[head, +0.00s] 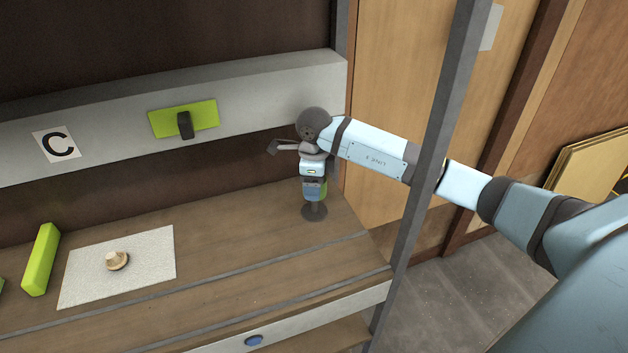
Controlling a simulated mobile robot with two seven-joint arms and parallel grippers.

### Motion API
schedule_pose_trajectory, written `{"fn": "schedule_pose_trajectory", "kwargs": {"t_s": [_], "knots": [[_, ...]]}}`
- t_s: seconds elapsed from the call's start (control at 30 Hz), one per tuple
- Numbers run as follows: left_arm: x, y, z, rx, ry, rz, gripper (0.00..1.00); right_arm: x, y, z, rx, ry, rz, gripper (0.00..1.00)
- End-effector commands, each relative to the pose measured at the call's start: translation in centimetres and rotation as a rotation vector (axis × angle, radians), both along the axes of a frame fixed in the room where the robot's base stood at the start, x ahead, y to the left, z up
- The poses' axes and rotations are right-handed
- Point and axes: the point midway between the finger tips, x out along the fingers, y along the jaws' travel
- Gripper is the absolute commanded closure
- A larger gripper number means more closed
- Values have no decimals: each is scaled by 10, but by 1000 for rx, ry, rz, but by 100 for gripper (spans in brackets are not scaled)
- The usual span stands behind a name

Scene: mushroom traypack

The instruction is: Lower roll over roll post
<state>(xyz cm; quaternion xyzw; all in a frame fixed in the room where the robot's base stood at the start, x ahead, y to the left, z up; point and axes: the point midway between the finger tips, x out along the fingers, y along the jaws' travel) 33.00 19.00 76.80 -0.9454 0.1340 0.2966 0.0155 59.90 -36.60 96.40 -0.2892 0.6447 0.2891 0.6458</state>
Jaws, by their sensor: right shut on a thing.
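My right gripper (314,190) points down at the right end of the wooden shelf. It is shut on a small green roll (324,188), which shows only as a sliver beside the fingers. The dark grey roll post (314,212) stands on the shelf directly below, with its round base and a short part of its stem visible. The gripper hides the upper part of the post, so I cannot tell whether the roll is around it or just above it. My left gripper is not in view.
A mushroom (117,261) lies on a pale sheet (150,245) on the shelf (230,235). A lime-green block (41,260) lies left of it. A grey beam (90,120) with a green plate (200,113) crosses above. A grey upright (445,110) stands in front of my right arm.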

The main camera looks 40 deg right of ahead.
Motion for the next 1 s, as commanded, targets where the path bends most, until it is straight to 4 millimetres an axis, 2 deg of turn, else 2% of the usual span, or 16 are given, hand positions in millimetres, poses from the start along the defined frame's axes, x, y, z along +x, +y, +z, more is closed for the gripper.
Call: {"fn": "schedule_pose_trajectory", "kwargs": {"t_s": [0.7, 1.0], "knots": [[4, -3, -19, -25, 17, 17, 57, 0, 0, -46, -1, 1, 1, 62], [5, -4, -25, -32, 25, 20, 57, 0, 0, -58, 0, 0, 0, 62]]}}
